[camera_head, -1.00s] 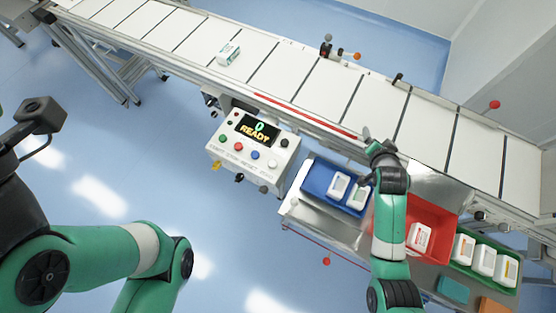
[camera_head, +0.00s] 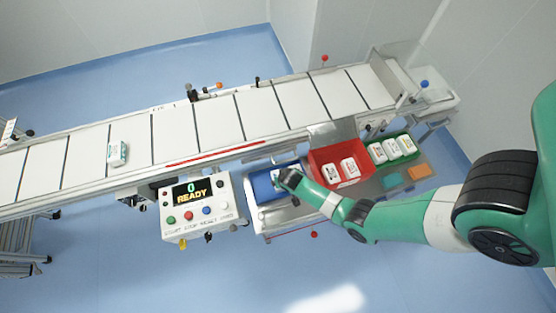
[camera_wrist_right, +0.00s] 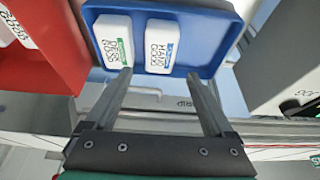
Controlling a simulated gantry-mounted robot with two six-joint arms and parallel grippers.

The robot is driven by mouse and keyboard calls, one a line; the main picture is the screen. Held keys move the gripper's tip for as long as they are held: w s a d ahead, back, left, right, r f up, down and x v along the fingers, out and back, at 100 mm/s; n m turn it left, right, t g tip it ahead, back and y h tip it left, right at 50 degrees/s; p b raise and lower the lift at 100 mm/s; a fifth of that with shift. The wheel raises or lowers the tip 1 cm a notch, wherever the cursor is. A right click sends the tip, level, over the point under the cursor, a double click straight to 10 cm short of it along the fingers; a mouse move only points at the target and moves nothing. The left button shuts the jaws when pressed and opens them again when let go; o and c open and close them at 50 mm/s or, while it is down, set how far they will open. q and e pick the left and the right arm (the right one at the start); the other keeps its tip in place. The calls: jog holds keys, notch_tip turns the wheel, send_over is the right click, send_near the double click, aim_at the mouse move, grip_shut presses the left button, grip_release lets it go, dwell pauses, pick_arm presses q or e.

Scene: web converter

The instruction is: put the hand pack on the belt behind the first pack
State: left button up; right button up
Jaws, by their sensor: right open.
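The hand pack (camera_wrist_right: 161,46), white with a blue label, lies in the blue tray (camera_wrist_right: 222,8) in the right wrist view. A similar white pack with a green label (camera_wrist_right: 114,42) lies beside it. My right gripper (camera_wrist_right: 159,78) is open and empty, its fingertips just short of the hand pack's near end. In the head view my right gripper (camera_head: 286,180) is over the blue tray (camera_head: 263,188) and partly hides its packs. The first pack (camera_head: 118,154), white with green marking, sits on the white belt (camera_head: 225,119) at left. My left gripper is out of view.
A red tray (camera_head: 318,158) with two packs and a green tray (camera_head: 405,157) with several packs stand right of the blue tray. The control box (camera_head: 197,209) reads READY, left of the trays. A red rail (camera_head: 215,153) edges the belt, which is clear right of the first pack.

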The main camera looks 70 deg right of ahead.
jog(key=b+x, duration=0.5)
jog(key=x, duration=0.1)
jog(key=shift+a+f+b, duration=0.1)
jog(key=shift+b, duration=0.3)
jog(key=shift+f, duration=0.15)
jog(key=b+x, duration=0.4)
jog(key=shift+f, duration=0.15)
jog(key=shift+w+d+f+b, duration=0.1)
jog(key=shift+d+f+b, duration=0.15)
jog(key=shift+f+b, duration=0.05)
jog(key=shift+r, duration=0.1)
jog(key=shift+f, duration=0.3)
jog(key=c, duration=1.3)
